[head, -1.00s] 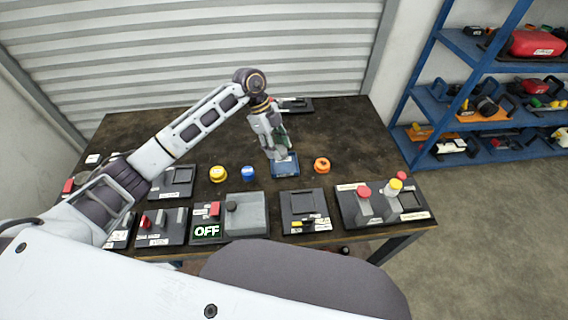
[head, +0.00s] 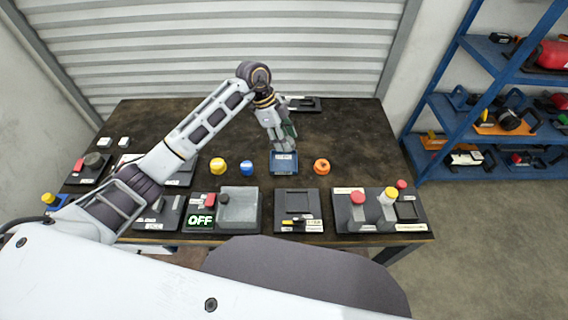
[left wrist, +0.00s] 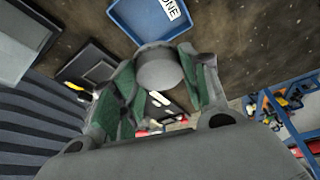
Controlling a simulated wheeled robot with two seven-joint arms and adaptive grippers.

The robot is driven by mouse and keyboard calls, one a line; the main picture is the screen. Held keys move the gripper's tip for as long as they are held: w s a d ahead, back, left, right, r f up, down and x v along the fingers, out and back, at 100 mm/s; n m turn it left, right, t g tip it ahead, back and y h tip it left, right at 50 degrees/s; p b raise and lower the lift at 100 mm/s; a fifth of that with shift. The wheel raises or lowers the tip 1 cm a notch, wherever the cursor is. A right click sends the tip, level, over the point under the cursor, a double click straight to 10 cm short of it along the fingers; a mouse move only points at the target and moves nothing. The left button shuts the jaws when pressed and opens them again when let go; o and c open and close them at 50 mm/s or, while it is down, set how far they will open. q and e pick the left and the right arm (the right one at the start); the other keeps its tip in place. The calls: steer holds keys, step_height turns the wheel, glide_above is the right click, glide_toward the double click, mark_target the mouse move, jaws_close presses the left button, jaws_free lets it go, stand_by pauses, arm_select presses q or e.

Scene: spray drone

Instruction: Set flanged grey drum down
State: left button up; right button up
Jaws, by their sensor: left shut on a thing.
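The grey drum (left wrist: 158,68) shows in the left wrist view as a round grey body between the fingertips. My left gripper (left wrist: 158,75), with green pads, is shut on it. In the head view my left gripper (head: 282,138) reaches down at the back edge of a small blue tray (head: 284,168). The tray also shows in the left wrist view (left wrist: 127,22), with a white label partly reading "ONE". The drum is close to the tray; I cannot tell whether it touches it. The drum's flange is not clear. My right gripper is out of view.
A yellow round part (head: 217,165) and a blue one (head: 246,168) stand left of the tray, an orange ring (head: 321,166) right of it. Switch panels, one showing OFF (head: 200,220), line the front of the dark table (head: 355,130). A blue shelf (head: 440,105) stands at right.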

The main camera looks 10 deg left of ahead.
arm_select(q)
steer(key=shift+w+a+f+n, duration=0.15)
steer(key=shift+a+n, duration=0.3)
steer(key=shift+n, duration=0.15)
steer(key=shift+a+n+t, duration=0.1)
steer(key=shift+n+t, duration=0.3)
steer(key=shift+n, duration=0.3)
steer(key=shift+f, duration=0.1)
glide_above(286, 163)
steer(key=a, duration=0.1)
steer(key=shift+a+f, duration=0.2)
steer(key=shift+f, duration=2.2)
steer(key=shift+f, duration=2.55)
steer(key=shift+f, duration=0.1)
